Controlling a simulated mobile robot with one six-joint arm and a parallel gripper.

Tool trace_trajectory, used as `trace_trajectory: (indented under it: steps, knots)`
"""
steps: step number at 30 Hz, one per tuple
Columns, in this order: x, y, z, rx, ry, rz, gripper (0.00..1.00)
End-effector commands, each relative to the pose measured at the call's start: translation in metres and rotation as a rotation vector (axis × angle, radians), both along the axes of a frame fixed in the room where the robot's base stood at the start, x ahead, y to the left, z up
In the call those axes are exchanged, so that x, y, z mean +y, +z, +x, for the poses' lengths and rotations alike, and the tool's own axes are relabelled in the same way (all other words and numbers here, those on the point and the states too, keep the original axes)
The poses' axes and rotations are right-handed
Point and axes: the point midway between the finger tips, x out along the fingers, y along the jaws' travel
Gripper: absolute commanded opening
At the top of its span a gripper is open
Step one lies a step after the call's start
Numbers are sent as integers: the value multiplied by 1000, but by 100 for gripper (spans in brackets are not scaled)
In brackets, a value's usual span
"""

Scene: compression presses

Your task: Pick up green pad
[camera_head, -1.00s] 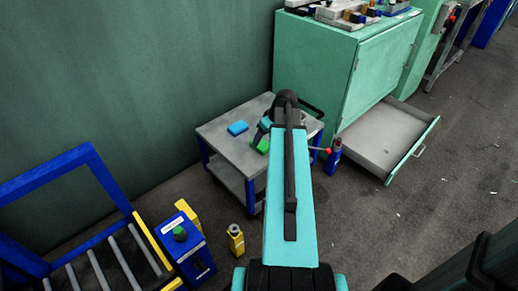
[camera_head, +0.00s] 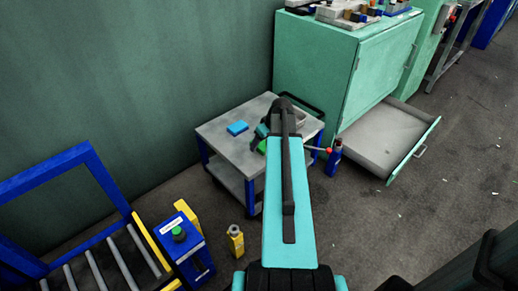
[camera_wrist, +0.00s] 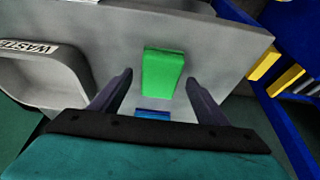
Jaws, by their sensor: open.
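The green pad (camera_wrist: 163,71) lies flat on the grey top of a small cart (camera_wrist: 220,50). In the wrist view my gripper (camera_wrist: 158,82) is open, with one dark finger on each side of the pad's near part and gaps between fingers and pad. The pad looks a little below the fingertips, and I see no contact. In the head view my arm hides most of the green pad (camera_head: 262,147) and the gripper. A blue pad (camera_head: 237,128) lies on the same cart; its edge shows between the fingers in the wrist view.
A grey bin marked WASTE (camera_wrist: 45,75) stands on the cart beside the gripper. A green cabinet (camera_head: 320,65) with an open drawer (camera_head: 385,140) is right of the cart. A blue bottle with a red top (camera_head: 333,158) stands by the cart's right side.

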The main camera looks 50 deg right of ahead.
Motion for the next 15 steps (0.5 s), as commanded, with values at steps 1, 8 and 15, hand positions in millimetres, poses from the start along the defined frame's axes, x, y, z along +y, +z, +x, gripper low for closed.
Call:
trace_trajectory:
  steps: [1,8,15]
  knots:
    - [0,-5,2,0,0,0,69]
    - [0,-8,3,-1,0,-1,69]
    - [0,-8,3,-1,0,-1,69]
